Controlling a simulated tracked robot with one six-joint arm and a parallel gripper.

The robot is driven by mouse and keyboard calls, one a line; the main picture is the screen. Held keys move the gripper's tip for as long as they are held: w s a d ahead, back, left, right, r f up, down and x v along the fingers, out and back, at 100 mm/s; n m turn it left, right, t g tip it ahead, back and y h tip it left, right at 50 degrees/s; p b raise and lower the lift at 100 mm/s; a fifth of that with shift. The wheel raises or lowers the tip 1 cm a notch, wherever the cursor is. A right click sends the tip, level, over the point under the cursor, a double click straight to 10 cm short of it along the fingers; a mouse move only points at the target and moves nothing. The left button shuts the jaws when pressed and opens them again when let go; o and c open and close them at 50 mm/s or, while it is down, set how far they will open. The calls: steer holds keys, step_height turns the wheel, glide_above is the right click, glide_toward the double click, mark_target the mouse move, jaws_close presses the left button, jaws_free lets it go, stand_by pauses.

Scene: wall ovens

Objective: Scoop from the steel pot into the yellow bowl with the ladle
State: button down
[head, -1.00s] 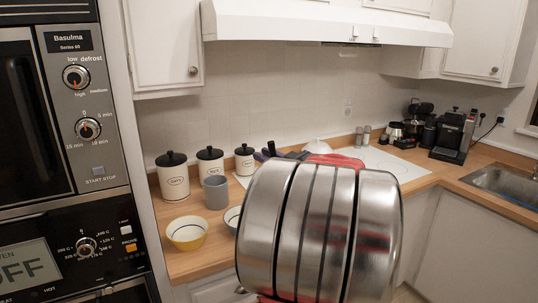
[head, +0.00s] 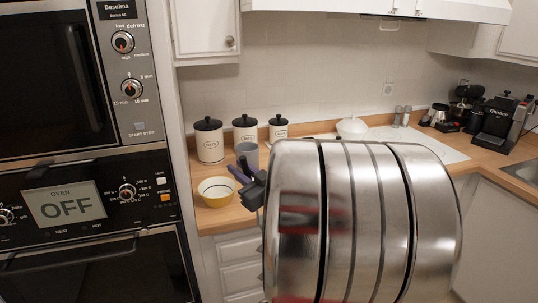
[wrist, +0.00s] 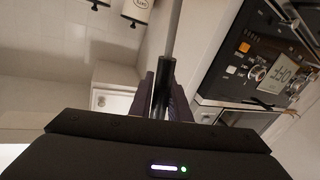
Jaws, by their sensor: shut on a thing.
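The yellow bowl (head: 217,201), pale inside, stands on the wooden counter at left centre in the head view. My gripper (head: 244,173) is just right of the bowl in that picture, its dark purple fingers partly covered by my large metal arm. In the wrist view my gripper (wrist: 164,92) is shut on the black handle of the ladle (wrist: 163,82). The ladle's grey shaft runs up out of that picture, so its scoop end is out of sight. I cannot make out the steel pot; my arm covers much of the counter.
A grey mug (head: 249,153) and white canisters with black lids (head: 209,144) stand behind the bowl. A white lidded dish (head: 352,128) is by the hob (head: 430,143). The wall oven (head: 95,205) borders the counter on the left. Coffee machines stand far right.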

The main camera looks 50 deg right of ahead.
steer(key=w+a+f+y, duration=0.1)
steer(key=w+a+f, duration=0.3)
steer(key=a, duration=0.7)
steer(key=w+a+f+n+y, duration=0.1)
steer(key=w+a+f, duration=0.3)
steer(key=a+f, duration=0.3)
steer(key=w+a+f+n+y, duration=0.1)
steer(key=w+a+f, duration=0.3)
steer(key=a, duration=1.1)
step_height(320, 180, down, 3)
steer(key=shift+w+a+r, duration=0.2)
steer(key=shift+w+a, duration=0.15)
steer(key=shift+w, duration=0.05)
